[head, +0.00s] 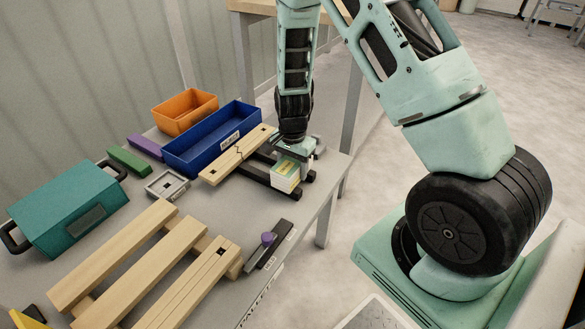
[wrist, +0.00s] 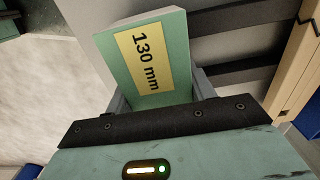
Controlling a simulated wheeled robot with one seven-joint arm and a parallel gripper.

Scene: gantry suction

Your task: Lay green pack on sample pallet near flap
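My gripper (head: 290,163) points down over the right side of the table. It is shut on the green pack (head: 285,176), a block with a pale side and a yellow label. In the wrist view the pack (wrist: 158,60) sits between the two grey fingers, and its label reads "130 mm". A wooden pallet (head: 125,257) with several pale slats lies at the front left of the table, well away from the gripper. I cannot tell for sure that it is the sample pallet. No part is clearly recognisable as the flap.
A cracked wooden board (head: 237,155) and dark rails lie beside the pack. A blue bin (head: 213,138) and an orange bin (head: 184,110) stand behind. A teal case (head: 68,208) is at left. A purple-knobbed dark bar (head: 267,245) lies near the table's front edge.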

